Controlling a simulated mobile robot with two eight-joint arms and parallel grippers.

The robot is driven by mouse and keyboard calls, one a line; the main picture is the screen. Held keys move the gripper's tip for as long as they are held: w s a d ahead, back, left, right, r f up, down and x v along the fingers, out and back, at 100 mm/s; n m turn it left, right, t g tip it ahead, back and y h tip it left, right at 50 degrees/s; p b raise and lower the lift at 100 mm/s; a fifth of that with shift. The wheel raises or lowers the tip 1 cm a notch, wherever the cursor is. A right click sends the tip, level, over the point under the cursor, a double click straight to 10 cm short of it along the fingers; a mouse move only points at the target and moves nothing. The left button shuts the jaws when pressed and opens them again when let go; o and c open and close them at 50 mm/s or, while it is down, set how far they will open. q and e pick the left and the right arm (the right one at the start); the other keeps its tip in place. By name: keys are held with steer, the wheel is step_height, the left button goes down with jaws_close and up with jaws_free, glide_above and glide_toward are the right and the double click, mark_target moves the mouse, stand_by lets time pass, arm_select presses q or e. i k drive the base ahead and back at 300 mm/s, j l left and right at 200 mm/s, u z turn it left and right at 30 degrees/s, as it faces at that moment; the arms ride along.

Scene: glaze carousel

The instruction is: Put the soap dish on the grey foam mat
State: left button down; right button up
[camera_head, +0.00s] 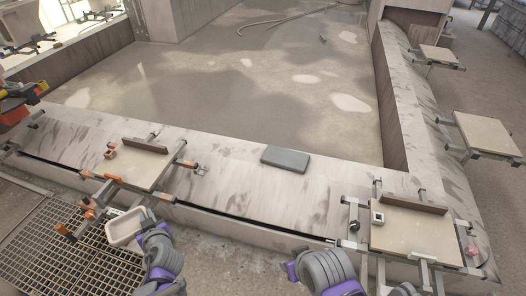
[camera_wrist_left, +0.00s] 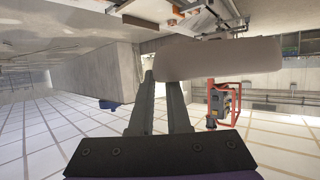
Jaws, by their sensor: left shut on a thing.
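The soap dish (camera_head: 124,229) is a small cream tray with a raised rim, at the lower left of the head view. My left gripper (camera_head: 150,214) is shut on its right edge and holds it above the floor, in front of the ledge. In the left wrist view the dish (camera_wrist_left: 218,58) is a pale blurred slab at the tips of my left gripper's fingers (camera_wrist_left: 162,88). The grey foam mat (camera_head: 285,159) is a dark flat rectangle on the ledge, to the right of and beyond the dish; its top is bare. My right arm shows at the bottom; its fingers are unclear.
A board on a clamp frame (camera_head: 135,166) stands left of the mat. Another board (camera_head: 405,228) with a small white block (camera_head: 378,215) stands to the right. The ledge around the mat is clear. A floor grating (camera_head: 60,245) lies at lower left.

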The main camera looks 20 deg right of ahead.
mark_target(290, 157)
steer(key=i+z, duration=0.25)
steer(key=z, duration=0.2)
steer(key=i+z, duration=0.25)
steer(key=z, duration=0.15)
steer(key=i+j+z, duration=0.1)
steer(key=i+z, duration=0.15)
steer(key=z, duration=0.2)
steer(key=i+j+z, duration=0.15)
steer(key=i+z, duration=0.2)
steer(key=i+j+z, duration=0.35)
steer(key=l, duration=0.1)
